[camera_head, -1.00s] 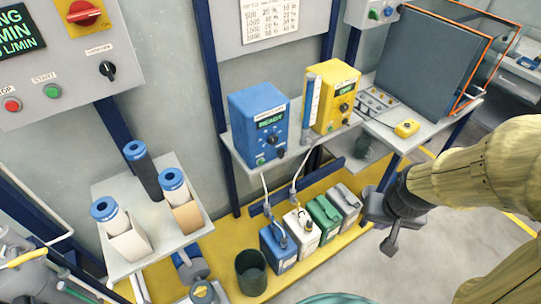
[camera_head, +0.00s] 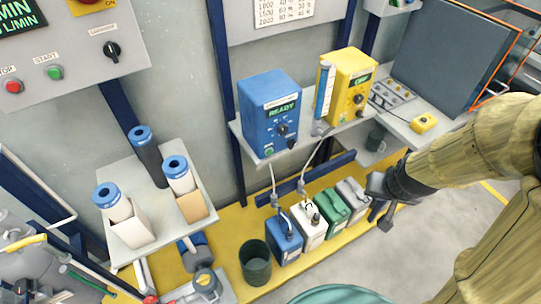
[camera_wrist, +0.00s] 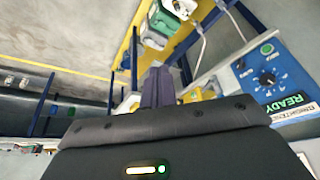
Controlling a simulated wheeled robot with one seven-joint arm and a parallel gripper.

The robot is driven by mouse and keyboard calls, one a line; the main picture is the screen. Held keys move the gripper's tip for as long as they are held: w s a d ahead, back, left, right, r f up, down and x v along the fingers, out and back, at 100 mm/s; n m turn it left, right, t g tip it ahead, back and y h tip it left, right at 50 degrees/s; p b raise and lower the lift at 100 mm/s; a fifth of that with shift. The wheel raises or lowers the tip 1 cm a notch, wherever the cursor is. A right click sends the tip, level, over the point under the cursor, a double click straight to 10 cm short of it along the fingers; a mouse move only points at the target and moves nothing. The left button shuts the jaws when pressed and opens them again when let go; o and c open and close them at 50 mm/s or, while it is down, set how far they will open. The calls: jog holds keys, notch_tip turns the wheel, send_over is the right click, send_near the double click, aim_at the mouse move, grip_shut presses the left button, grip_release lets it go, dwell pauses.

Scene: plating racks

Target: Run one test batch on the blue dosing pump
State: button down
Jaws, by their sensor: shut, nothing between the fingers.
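The blue dosing pump (camera_head: 270,112) stands on a grey wall shelf, its green display reading READY. A dial, a smaller black knob and a green button are on its front. In the wrist view the pump (camera_wrist: 267,75) shows at the right, turned on its side. My gripper (camera_head: 383,214) is shut and empty, to the right of the pump and lower than it, near the floor containers. Its shut fingers (camera_wrist: 157,88) show in the wrist view, apart from the pump.
A yellow pump (camera_head: 350,80) shares the shelf. Below, blue, white, green and grey jerrycans stand on a yellow platform beside a dark bucket (camera_head: 255,262). Filter cartridges (camera_head: 147,155) stand on the left shelf. A yellow pendant (camera_head: 424,122) lies on the right bench.

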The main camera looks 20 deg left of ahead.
aim_at(270, 152)
jog(key=w+a+f+n+t+b, duration=0.4)
jog(key=w+a+f+t+b, duration=0.25)
jog(key=w+a+f, duration=0.75)
jog(key=shift+s+a+f+n+t+b, duration=1.15)
jog(key=shift+a+t, duration=0.8)
jog(key=shift+a, duration=1.3)
jog(key=shift+s+a+f+n+t+b, duration=0.75)
jog(key=shift+a+f+n+t, duration=1)
jog(key=shift+a, duration=1.5)
jog(key=w+a+b, duration=0.1)
jog(key=w+a, duration=0.3)
jog(key=a, duration=0.1)
jog(key=shift+w+a+r+y, duration=0.25)
jog(key=shift+w+r+y, duration=0.1)
jog(key=shift+w+y, duration=0.05)
jog(key=shift+w+a, duration=0.25)
jog(key=shift+a, duration=0.05)
